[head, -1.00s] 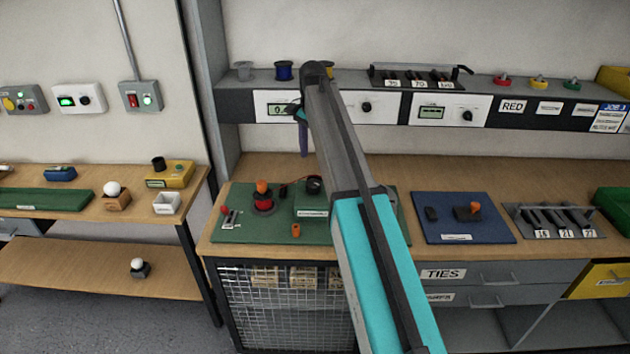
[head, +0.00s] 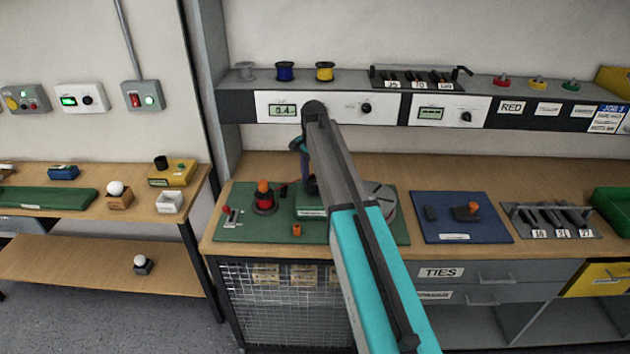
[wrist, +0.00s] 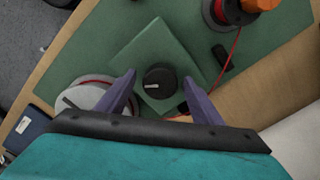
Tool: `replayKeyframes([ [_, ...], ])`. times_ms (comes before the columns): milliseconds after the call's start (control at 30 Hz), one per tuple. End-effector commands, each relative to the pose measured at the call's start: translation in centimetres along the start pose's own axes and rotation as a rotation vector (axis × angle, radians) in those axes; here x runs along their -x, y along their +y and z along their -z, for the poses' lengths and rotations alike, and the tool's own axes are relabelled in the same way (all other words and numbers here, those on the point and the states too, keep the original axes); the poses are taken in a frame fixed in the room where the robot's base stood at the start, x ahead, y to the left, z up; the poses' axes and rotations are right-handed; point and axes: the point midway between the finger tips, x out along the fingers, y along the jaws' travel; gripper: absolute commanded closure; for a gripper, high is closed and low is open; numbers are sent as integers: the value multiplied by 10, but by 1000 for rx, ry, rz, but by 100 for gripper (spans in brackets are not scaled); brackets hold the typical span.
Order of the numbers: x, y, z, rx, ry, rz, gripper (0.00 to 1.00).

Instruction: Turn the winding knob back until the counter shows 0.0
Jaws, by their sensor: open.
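The winding knob (wrist: 160,79) is black with a pale pointer mark. It sits on a green block (wrist: 176,47) on the green board. My gripper (wrist: 159,77) is open above it, one purple finger on each side, with gaps between fingers and knob. I cannot tell whether the fingertips are down at knob height. In the head view the block (head: 308,206) shows below my gripper (head: 306,180), which mostly hides the knob. The counter (head: 283,110) on the white panel appears to read 0.4; its digits are small.
A red wire spool (head: 264,204) with an orange top stands left of the block, and a red wire runs from it. A grey disc (head: 378,195) is to the right, partly behind my arm. A blue board (head: 462,217) lies further right.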

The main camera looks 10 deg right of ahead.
Motion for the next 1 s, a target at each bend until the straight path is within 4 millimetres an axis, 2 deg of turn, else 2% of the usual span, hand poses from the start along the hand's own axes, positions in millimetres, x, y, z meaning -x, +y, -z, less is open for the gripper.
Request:
replayKeyframes([
  [300, -1, 0, 1, -1, 0, 0, 42],
  [533, -1, 1, 1, -1, 0, 0, 80],
  [1000, -1, 2, 2, 66, 2, -2, 81],
])
